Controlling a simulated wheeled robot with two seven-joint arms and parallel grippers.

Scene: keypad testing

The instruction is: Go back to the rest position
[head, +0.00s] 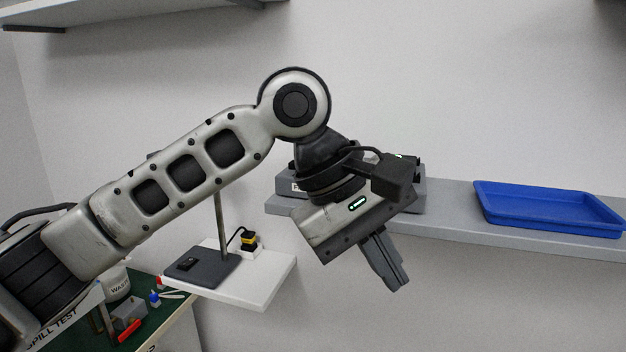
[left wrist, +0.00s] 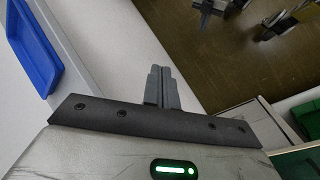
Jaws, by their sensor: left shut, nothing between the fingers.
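My left arm comes in from the left in the head view and bends down at its wrist. My left gripper (head: 392,280) points down and to the right, in front of the grey wall shelf, with its fingers together and nothing between them. In the left wrist view its fingers (left wrist: 161,75) also lie side by side, above the floor and beside the wall. They touch nothing that I can see. A grey device (head: 293,187) on the shelf is mostly hidden behind my wrist. My right gripper is not in the head view.
A blue tray (head: 545,208) lies on the grey shelf (head: 450,222) at the right; it also shows in the left wrist view (left wrist: 33,48). A white platform (head: 262,284) with a dark stand is behind my forearm. A green worktop (head: 150,322) with small items is lower left.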

